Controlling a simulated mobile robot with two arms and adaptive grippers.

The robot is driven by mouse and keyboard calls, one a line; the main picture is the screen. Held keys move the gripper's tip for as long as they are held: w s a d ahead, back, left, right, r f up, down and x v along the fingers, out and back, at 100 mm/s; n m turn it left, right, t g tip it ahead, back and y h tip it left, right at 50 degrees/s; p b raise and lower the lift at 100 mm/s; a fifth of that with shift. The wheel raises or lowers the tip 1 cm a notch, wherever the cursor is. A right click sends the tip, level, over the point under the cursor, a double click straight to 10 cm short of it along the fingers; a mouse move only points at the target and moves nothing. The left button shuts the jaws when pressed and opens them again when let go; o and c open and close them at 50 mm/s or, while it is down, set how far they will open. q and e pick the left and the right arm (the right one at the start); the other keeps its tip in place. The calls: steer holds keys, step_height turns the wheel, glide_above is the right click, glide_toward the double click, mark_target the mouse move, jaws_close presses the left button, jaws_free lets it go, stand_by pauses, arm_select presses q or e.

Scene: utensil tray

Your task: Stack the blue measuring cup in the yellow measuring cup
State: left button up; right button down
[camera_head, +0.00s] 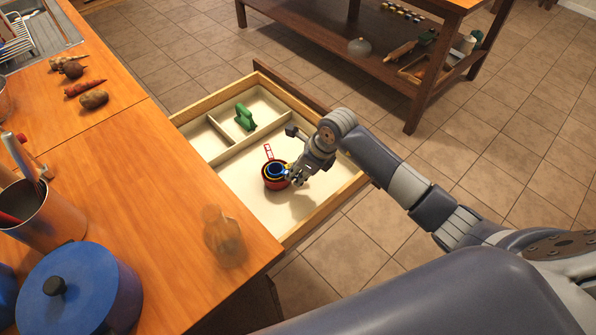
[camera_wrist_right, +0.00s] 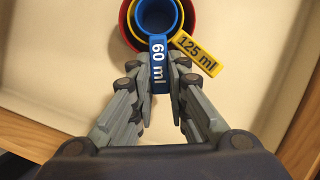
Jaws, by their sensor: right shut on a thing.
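The blue measuring cup (camera_wrist_right: 157,14) is inside the round opening of the yellow measuring cup in the right wrist view. The yellow cup's handle (camera_wrist_right: 196,53), marked 125 ml, points down to the right. A red cup (camera_head: 273,183) surrounds both, and its handle points away from me in the head view. My right gripper (camera_wrist_right: 158,78) is shut on the blue cup's handle (camera_wrist_right: 158,60), marked 60 ml, one finger on each side. Whether the blue cup rests on the yellow cup's bottom cannot be told. My left gripper is not in view.
The cups are in the large compartment of an open wooden drawer (camera_head: 332,196). A green object (camera_head: 244,117) lies in a smaller compartment behind dividers. The counter (camera_head: 150,190) on the left holds a blue pot (camera_head: 82,290), a utensil holder (camera_head: 45,215) and a glass jar (camera_head: 222,236).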

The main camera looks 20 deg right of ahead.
steer(key=shift+f, duration=0.25)
steer(key=c, duration=1.8)
jaws_free()
steer(key=shift+r, duration=0.1)
steer(key=shift+c, duration=0.2)
steer(key=shift+r, duration=0.15)
steer(key=shift+d+r, duration=0.1)
steer(key=shift+r, duration=0.15)
steer(key=b+v, duration=0.1)
steer(key=v, duration=1)
steer(key=shift+s+r, duration=0.15)
steer(key=shift+r, duration=0.1)
